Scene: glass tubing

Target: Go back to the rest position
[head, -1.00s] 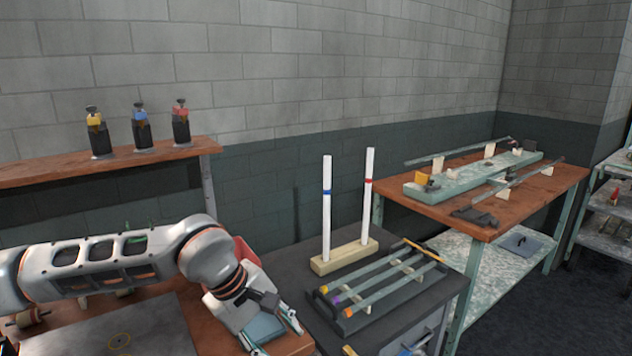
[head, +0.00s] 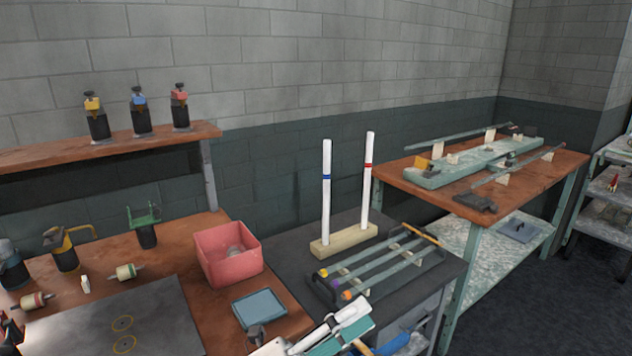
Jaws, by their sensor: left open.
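My left gripper (head: 340,331) shows in part at the bottom edge of the head view, in front of the dark bench. It is open, with nothing seen between its fingers, and the rest of its arm is mostly out of view. It is apart from the rods on the dark rack (head: 352,300) above it in the picture. Those rods have yellow, purple and orange ends. My right gripper is not in view.
A red bin (head: 228,254) and blue-grey pad (head: 259,308) are on the left wooden bench (head: 185,243). A wooden block (head: 343,241) holds two white posts on the dark bench. Another table (head: 400,168) stands right.

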